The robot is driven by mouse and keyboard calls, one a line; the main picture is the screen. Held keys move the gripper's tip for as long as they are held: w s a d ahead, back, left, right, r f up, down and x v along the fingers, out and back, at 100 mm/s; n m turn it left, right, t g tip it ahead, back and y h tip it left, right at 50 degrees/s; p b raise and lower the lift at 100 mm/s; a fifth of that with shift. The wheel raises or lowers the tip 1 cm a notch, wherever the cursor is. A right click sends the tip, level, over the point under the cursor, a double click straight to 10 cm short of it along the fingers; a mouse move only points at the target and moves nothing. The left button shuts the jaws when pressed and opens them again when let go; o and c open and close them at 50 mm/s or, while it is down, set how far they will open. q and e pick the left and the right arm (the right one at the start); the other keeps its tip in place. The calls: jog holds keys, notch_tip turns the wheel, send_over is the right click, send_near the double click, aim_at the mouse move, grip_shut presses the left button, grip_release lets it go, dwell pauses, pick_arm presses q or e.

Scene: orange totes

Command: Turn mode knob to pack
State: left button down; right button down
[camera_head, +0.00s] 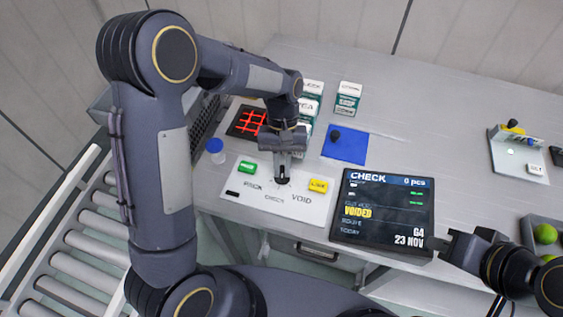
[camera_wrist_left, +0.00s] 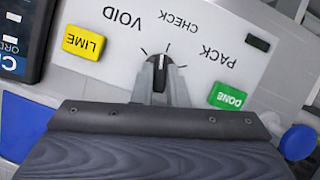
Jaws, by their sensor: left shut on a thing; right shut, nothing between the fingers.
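The mode knob (camera_wrist_left: 159,78) is small and dark with a white pointer line, on a white panel (camera_wrist_left: 205,25) labelled VOID, CHECK and PACK. In the left wrist view its pointer is roughly upward, nearest the CHECK side; its exact alignment with a tick is hard to tell. My left gripper (camera_head: 283,176) reaches down over the panel and is shut on the knob, one finger on each side. It also shows in the left wrist view (camera_wrist_left: 160,84). The display (camera_head: 384,211) reads CHECK, 0 pcs, with VOIDED in yellow. My right gripper (camera_head: 447,250) is shut and empty beside the display.
A green DONE button (camera_head: 247,167) and a yellow LIME button (camera_head: 318,185) flank the knob. A blue mat (camera_head: 346,146) lies behind, and a blue-capped bottle (camera_head: 215,150) stands left. A roller conveyor (camera_head: 95,240) is at far left. Green balls (camera_head: 545,233) sit at right.

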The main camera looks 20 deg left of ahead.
pick_arm(q)
jog(key=m, duration=0.2)
jog(key=m+y, duration=0.1)
jog(key=shift+d+m+y, duration=0.15)
jog(key=shift+m+y, duration=0.15)
jog(key=shift+m, duration=0.1)
jog(key=m+y, duration=0.1)
jog(key=m, duration=0.2)
jog(key=shift+d+m+p, duration=0.1)
jog(key=shift+m+p, duration=0.2)
jog(key=m+y, duration=0.1)
jog(key=m, duration=0.1)
jog(key=m+t, duration=0.1)
jog(key=m, duration=0.1)
jog(key=shift+s+d+m+y, duration=0.1)
jog(key=shift+d+m+y, duration=0.05)
jog(key=shift+m+y, duration=0.2)
jog(key=shift+m+t+y, duration=0.35)
jog(key=shift+m+t, duration=0.35)
jog(key=shift+m, duration=0.95)
jog(key=c, duration=1.4)
grip_release()
jog(key=shift+s, duration=0.1)
jog(key=shift+c, duration=0.2)
